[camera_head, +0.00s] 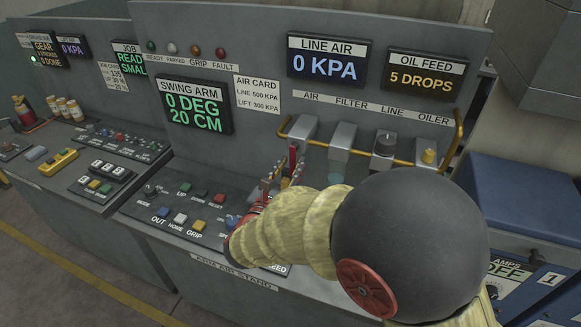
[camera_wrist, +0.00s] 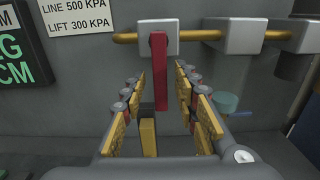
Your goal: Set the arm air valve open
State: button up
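The air valve is a pale block (camera_wrist: 158,38) on the yellow pipe, with a red lever (camera_wrist: 158,75) hanging straight down from it. In the head view, the red lever (camera_head: 293,156) shows beneath the leftmost block, under the word AIR. My gripper (camera_wrist: 160,76) is open, with one finger on each side of the lever and visible gaps at both sides. The head view shows my gripper (camera_head: 283,177) in front of the valve, partly hidden by my arm. The LINE AIR display (camera_head: 326,65) reads 0 KPA.
Filter, line and oiler units (camera_head: 384,145) stand to the right along the yellow pipe (camera_head: 446,150). A yellow post with a dark top (camera_wrist: 148,132) shows between my fingers, low down. The button panel (camera_head: 180,208) lies below left. An air card (camera_head: 257,94) is on the wall.

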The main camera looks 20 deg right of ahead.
jog(key=shift+c, duration=1.2)
jog(key=c, duration=0.4)
grip_shut()
